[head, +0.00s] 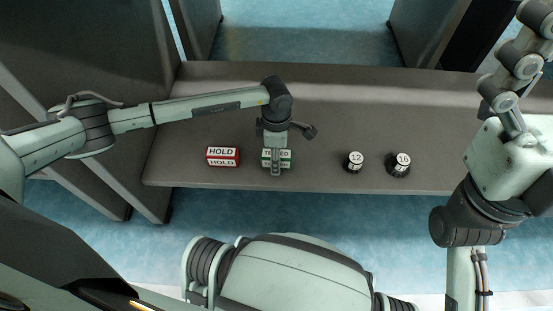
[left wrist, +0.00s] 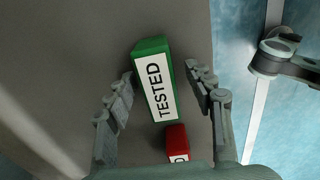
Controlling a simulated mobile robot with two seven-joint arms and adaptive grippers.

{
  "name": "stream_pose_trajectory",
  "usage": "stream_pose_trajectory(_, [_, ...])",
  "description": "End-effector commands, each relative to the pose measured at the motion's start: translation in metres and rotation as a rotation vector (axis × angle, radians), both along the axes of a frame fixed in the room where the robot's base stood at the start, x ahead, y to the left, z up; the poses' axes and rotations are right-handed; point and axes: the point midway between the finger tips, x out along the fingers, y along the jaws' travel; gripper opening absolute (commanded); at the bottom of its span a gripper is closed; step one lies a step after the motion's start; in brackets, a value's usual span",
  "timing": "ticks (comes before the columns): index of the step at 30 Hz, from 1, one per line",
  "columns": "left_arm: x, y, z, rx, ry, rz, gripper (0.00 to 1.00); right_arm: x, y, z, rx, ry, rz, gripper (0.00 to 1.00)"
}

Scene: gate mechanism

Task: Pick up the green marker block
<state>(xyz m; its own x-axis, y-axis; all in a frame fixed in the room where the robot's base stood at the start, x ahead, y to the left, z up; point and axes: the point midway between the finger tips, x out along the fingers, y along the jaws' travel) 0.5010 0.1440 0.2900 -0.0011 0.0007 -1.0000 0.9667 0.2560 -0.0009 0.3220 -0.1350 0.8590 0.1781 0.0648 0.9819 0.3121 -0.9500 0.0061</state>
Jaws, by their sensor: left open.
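The green marker block (head: 286,158) with a white label lies on the grey shelf near its front edge, partly hidden by my left gripper (head: 276,168). In the left wrist view, the green block (left wrist: 154,84) shows the word TESTED and lies between the two spread fingers of my left gripper (left wrist: 160,84). The left gripper is open above the block, with a visible gap on each side. Whether the fingertips reach down beside the block is hard to tell. My right arm stands at the right of the head view; its gripper fingers do not show clearly.
A red block (head: 222,156) labelled HOLD lies left of the green one; it also shows in the left wrist view (left wrist: 177,142). Two dark cylinders, numbered 12 (head: 354,162) and apparently 16 (head: 398,164), stand to the right. The grey shelf (head: 330,110) is otherwise clear.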

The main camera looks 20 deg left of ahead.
Motion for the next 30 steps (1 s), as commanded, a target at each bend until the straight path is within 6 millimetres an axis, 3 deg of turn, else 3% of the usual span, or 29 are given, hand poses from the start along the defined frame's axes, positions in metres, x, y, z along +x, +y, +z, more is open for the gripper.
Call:
stream_pose_trajectory(5, [0.000, 0.000, 0.001, -0.001, -0.001, 0.000, 0.52, 0.000, 0.000, 0.001, 0.000, 0.001, 0.000, 0.97])
stream_pose_trajectory(18, [0.001, 0.000, 0.001, -0.001, -0.001, 0.000, 0.00, 0.000, 0.000, 0.001, 0.000, 0.001, 0.000, 0.97])
stream_pose_trajectory(30, [0.005, 0.003, 0.011, 0.000, -0.002, 0.003, 0.00, 0.001, 0.001, 0.006, -0.002, 0.008, 0.001, 0.97])
